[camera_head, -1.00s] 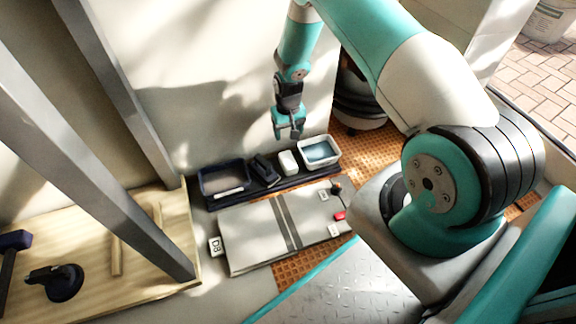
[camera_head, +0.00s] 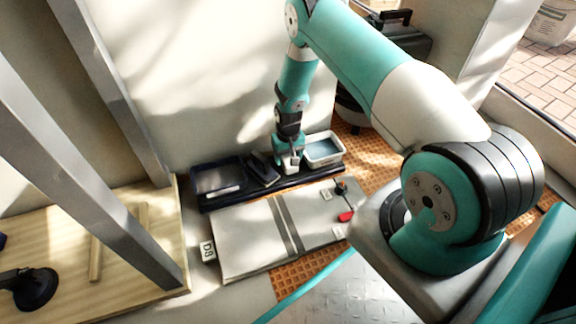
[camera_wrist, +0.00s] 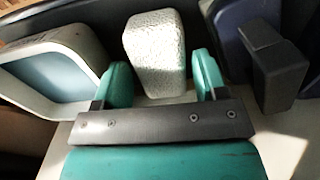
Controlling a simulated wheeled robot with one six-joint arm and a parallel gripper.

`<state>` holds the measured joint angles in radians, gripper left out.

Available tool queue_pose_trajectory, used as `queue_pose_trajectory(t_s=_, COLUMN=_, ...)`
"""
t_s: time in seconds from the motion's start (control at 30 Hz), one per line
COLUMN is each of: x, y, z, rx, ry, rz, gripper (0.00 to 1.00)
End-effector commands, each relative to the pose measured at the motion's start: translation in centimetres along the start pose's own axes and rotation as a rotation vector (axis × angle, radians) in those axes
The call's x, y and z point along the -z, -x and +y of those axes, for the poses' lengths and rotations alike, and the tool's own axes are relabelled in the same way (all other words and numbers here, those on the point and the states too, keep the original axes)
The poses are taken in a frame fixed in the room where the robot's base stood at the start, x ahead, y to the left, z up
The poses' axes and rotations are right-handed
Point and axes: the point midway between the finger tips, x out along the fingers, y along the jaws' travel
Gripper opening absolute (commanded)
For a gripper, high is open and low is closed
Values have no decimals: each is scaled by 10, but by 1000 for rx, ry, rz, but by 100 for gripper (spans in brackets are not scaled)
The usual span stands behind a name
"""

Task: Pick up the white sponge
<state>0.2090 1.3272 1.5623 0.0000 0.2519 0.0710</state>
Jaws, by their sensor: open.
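The white sponge (camera_wrist: 155,52) is a pale, rough-textured block in the wrist view. It stands between the two teal fingers of my gripper (camera_wrist: 163,85). The fingers are apart, one on each side of the sponge, with a small gap showing at each side. In the head view my gripper (camera_head: 290,158) is down at the dark tray, and the sponge (camera_head: 291,167) is partly hidden by it.
A white tub of blue water (camera_head: 323,148) stands right of my gripper. A black block-shaped tool (camera_head: 262,168) and a dark blue tray (camera_head: 217,181) stand to its left. A large grey tile (camera_head: 240,240) lies in front, with a red-handled tool (camera_head: 345,215) on it.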

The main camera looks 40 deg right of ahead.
Motion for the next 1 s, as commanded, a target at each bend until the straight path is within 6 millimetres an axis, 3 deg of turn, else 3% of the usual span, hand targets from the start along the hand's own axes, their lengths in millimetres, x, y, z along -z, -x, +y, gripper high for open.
queue_pose_trajectory(t_s=0.03, x=0, y=-14, z=0, rx=0, ry=0, rz=0, gripper=66)
queue_pose_trajectory(t_s=0.13, x=0, y=-27, z=0, rx=0, ry=0, rz=0, gripper=66)
queue_pose_trajectory(t_s=0.4, x=0, y=-27, z=0, rx=0, ry=0, rz=0, gripper=66)
queue_pose_trajectory(t_s=0.6, x=0, y=-27, z=0, rx=0, ry=0, rz=0, gripper=22)
queue_pose_trajectory(t_s=1.0, x=0, y=-16, z=0, rx=0, ry=0, rz=1, gripper=22)
